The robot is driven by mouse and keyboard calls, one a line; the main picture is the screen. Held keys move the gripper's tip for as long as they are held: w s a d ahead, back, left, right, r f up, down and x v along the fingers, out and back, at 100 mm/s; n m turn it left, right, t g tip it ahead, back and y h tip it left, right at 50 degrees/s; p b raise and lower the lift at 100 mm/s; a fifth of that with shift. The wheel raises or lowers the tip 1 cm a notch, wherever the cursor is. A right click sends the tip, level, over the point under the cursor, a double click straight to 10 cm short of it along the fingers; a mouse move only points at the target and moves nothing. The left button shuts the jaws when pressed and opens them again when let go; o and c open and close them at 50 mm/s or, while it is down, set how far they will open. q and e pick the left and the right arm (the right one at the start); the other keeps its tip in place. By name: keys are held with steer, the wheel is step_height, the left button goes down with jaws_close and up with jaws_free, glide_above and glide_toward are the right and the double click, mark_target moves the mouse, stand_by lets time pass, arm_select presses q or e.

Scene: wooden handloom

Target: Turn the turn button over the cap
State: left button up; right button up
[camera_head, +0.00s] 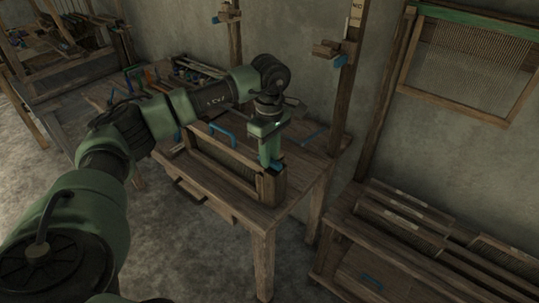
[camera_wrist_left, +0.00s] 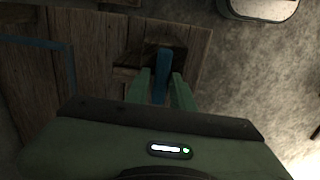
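A wooden batten frame (camera_head: 225,161) stands on the table, with a blue handle (camera_head: 222,134) over its top rail. I take that rail to be the cap; its fit is too small to judge. My left gripper (camera_head: 270,160) points down at the frame's right end post (camera_head: 268,188). In the left wrist view, a blue piece, apparently the turn button (camera_wrist_left: 160,72), stands between my two green fingers (camera_wrist_left: 161,90). Narrow gaps show beside it, so the fingers look open around it. Its turned angle is unclear, and the gripper hides it in the head view. My right gripper is not seen.
The wooden table (camera_head: 245,213) has bare top around the frame, with a blue line (camera_head: 314,135) at its right. A tool tray (camera_head: 196,72) lies behind my left arm. A wooden upright (camera_head: 347,85) stands behind the table, and a slotted rack (camera_head: 420,240) stands right.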

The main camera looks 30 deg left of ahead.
arm_select(q)
steer(key=shift+o, duration=0.6)
step_height(320, 180, up, 8)
steer(key=shift+f+b, duration=0.1)
steer(key=shift+b, duration=0.45)
